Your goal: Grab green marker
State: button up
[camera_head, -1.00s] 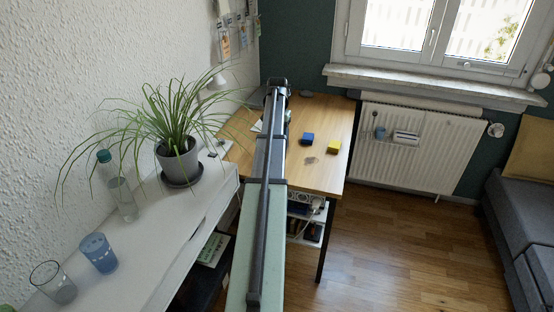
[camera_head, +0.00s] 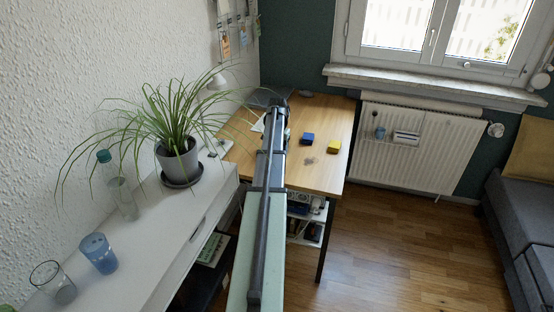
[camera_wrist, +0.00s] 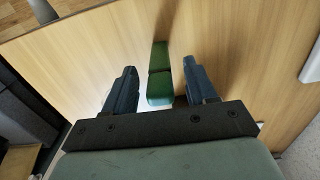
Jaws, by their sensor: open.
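The green marker (camera_wrist: 160,75) shows in the wrist view as a green, block-like piece with a dark line across it. It lies in the gap between the two fingers of my gripper (camera_wrist: 161,78), with space visible on both sides. My gripper is open and empty. In the head view, my arm reaches over the wooden desk (camera_head: 328,175), and my gripper's end (camera_head: 277,106) is at the desk's far part. The green marker cannot be made out in the head view, where my arm covers that area.
A blue block (camera_head: 307,138) and a yellow block (camera_head: 334,146) lie on the desk, right of my arm. The desk's right part is mostly clear.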

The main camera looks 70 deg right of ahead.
grip_shut()
dwell(0.4)
